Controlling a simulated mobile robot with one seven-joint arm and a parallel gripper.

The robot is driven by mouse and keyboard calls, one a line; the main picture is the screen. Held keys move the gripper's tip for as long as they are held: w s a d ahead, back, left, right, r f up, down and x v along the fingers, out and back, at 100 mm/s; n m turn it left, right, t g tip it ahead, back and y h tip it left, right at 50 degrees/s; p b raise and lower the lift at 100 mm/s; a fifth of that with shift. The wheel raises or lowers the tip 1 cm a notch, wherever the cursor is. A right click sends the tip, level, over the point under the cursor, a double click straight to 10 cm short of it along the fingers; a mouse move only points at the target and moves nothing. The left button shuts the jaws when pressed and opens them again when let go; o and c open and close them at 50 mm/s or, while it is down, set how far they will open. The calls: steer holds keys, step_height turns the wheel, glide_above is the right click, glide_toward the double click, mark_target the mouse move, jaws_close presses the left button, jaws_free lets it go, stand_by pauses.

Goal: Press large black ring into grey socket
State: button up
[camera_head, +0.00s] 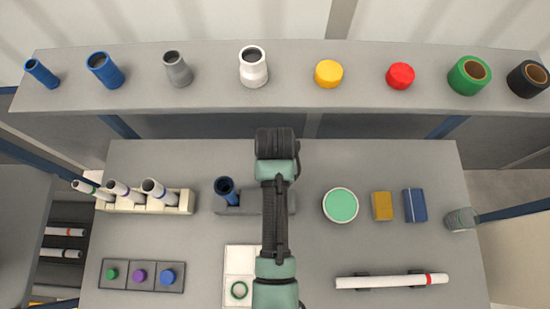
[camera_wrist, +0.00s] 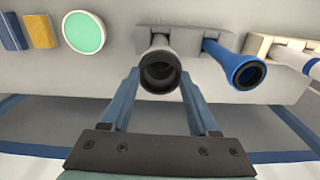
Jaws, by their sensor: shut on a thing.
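In the wrist view, the grey socket (camera_wrist: 160,46) points its open mouth toward the camera and sits in a grey holder. A dark ring (camera_wrist: 160,90), which looks like the large black ring, is at the socket's mouth. My gripper (camera_wrist: 160,75) has its two blue fingers on either side of this ring, shut on it. I cannot tell how deep the ring sits. In the head view my arm hides the gripper, the ring and the grey socket.
A blue socket (camera_head: 226,190) stands beside the grey one. Several pipe pieces line the back shelf (camera_head: 210,96).

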stand_by(0.8)
steer(key=o, duration=1.4)
steer(key=shift+o, duration=0.3)
step_height(320, 180, up, 7)
jaws_close()
stand_by(0.5)
